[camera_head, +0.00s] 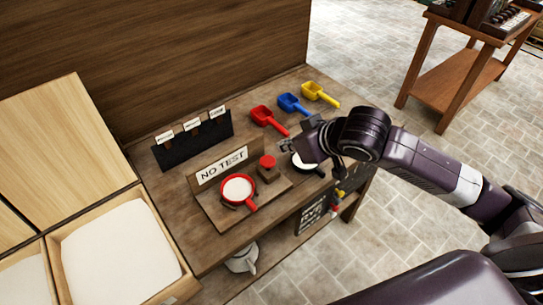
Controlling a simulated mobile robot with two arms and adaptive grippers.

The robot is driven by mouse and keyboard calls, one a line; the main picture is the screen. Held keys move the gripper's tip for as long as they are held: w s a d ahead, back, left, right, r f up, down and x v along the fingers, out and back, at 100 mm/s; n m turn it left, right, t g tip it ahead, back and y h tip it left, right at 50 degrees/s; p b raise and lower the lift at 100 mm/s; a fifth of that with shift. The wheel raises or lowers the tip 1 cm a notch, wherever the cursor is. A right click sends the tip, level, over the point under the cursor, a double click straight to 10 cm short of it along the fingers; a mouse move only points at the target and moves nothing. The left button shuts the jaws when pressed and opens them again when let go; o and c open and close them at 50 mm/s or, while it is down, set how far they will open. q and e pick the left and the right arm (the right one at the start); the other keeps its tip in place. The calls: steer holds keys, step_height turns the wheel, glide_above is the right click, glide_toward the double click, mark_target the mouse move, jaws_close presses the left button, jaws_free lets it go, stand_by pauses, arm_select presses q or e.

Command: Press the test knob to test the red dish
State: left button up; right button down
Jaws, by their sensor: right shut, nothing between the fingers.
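The red dish (251,205) holds white powder and sits on a wooden test stand (218,220) on the table. The stand's sign (222,165) reads "NO TEST". The red test knob (267,161) stands on a small wooden block at the right of the stand, behind and right of the dish. My right gripper (292,147) is shut and empty, just right of the knob and apart from it in the picture. Its fingers are small and dark, and its height above the table is hard to tell. My left gripper is out of view.
A black dish (317,171) with white contents is partly hidden under my right arm. Red (268,120), blue (293,104) and yellow (319,94) scoops lie at the back. A black labelled rack (194,140) stands behind the sign. A bin of white powder (118,252) is at left.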

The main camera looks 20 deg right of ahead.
glide_above(272, 165)
step_height(272, 165, down, 5)
steer(key=shift+p, duration=0.45)
steer(key=f, duration=0.3)
steer(key=shift+w+f, duration=0.2)
steer(key=shift+f, duration=0.05)
steer(key=shift+f+p, duration=0.3)
steer(key=shift+f, duration=0.3)
steer(key=shift+s+f, duration=0.1)
steer(key=shift+f, duration=1.2)
steer(key=shift+s+f, duration=0.1)
steer(key=shift+f, duration=0.1)
